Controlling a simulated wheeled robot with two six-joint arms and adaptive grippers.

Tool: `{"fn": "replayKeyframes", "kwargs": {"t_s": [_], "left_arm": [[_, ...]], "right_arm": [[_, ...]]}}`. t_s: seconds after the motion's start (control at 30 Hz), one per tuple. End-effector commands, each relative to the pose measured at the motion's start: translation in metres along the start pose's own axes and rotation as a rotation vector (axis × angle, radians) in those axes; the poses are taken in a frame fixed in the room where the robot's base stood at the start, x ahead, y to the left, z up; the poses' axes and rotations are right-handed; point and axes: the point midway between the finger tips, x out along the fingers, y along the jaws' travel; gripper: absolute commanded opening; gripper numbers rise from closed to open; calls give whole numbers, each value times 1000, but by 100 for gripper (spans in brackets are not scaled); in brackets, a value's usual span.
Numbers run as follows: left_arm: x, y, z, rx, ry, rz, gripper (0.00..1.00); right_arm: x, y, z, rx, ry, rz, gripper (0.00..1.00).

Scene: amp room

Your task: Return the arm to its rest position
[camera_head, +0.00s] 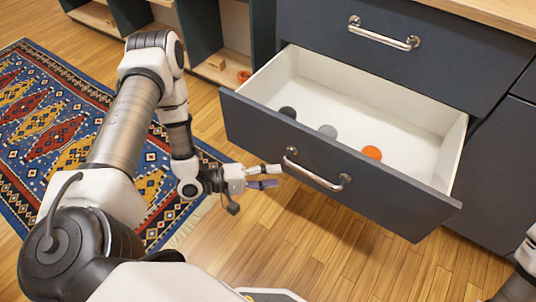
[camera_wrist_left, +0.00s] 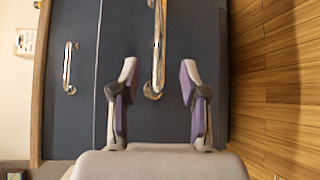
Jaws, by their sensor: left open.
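My left arm (camera_head: 125,120) reaches forward from the left side of the head view. Its gripper (camera_head: 272,177) is open and empty, just left of the handle on the front of an open drawer. In the left wrist view the two fingers (camera_wrist_left: 158,78) are spread, with the metal drawer handle (camera_wrist_left: 158,45) showing between and beyond them. No contact with the handle can be made out. Part of my right arm (camera_head: 524,268) shows at the right edge; its gripper is out of view.
The dark drawer (camera_head: 335,180) stands pulled out, holding an orange round object (camera_head: 372,152), a grey one (camera_head: 328,131) and a dark one (camera_head: 288,112). A closed drawer with a handle (camera_head: 384,35) is above. A patterned rug (camera_head: 50,120) and bare wood floor (camera_head: 290,250) lie below.

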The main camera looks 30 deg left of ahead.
Motion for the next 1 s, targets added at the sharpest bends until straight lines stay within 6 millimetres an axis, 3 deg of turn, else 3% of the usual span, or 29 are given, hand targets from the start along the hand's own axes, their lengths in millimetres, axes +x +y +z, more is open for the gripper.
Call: {"fn": "replayKeyframes", "kwargs": {"t_s": [0.13,0.63,0.73,0.83,0.9,1.0], "left_arm": [[-11,0,1,0,-1,1,45],[-10,1,1,3,-3,1,45],[2,5,10,18,-47,-2,45],[27,8,36,17,-112,-41,45],[45,-7,54,30,-100,-168,45],[48,-46,70,161,-57,-432,45]], "right_arm": [[0,0,0,0,0,0,77],[0,0,0,0,0,0,77],[0,0,0,0,0,0,77],[0,0,0,0,0,0,77],[0,0,0,0,0,0,77],[0,0,0,0,0,0,77]]}}
